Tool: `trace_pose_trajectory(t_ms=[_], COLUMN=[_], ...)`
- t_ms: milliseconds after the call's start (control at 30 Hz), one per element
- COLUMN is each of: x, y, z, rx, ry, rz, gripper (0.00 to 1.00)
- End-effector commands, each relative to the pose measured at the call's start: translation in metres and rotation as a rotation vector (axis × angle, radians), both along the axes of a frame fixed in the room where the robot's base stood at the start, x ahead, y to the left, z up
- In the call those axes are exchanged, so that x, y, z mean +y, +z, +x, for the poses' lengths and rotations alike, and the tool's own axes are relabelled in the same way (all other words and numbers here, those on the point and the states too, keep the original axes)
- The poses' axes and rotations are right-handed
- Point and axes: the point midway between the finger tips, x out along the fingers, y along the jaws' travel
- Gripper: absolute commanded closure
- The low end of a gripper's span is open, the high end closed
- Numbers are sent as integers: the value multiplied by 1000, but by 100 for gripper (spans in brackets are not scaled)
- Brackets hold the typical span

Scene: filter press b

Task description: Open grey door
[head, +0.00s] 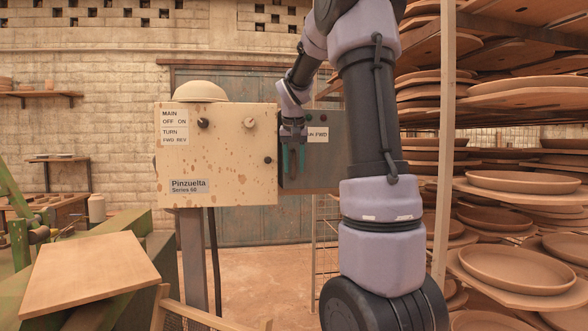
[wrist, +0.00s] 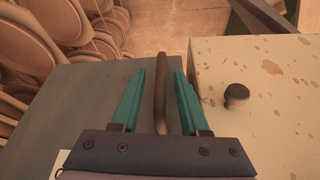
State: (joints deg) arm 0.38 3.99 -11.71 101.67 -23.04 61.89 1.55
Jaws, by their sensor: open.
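The grey door (head: 325,170) is a flat panel right of the cream control box (head: 215,150) in the head view, partly hidden by my arm. In the wrist view the grey door (wrist: 70,100) is on the left. A brown bar handle (wrist: 160,85) stands near its edge beside the cream box. My gripper (head: 292,160), with teal fingers, is in front of the door's left edge. In the wrist view my gripper (wrist: 160,90) is open, its fingers on either side of the handle with gaps.
The cream box has several dark and pale knobs, one dark knob (wrist: 236,95) close by in the wrist view. A rack of plates (head: 520,180) stands at right. A wooden board (head: 90,270) is at lower left. Some floor (head: 260,270) is open below the box.

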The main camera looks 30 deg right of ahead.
Motion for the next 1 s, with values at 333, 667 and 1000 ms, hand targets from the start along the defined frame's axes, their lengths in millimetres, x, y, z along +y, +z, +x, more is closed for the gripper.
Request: trace_pose_trajectory(t_ms=[333,667,1000], x=[-2,-2,-2], y=[-12,-12,-11], z=[4,4,4], rx=[-1,0,-1], ry=[-1,0,0], rz=[1,1,0], gripper=[55,100,100])
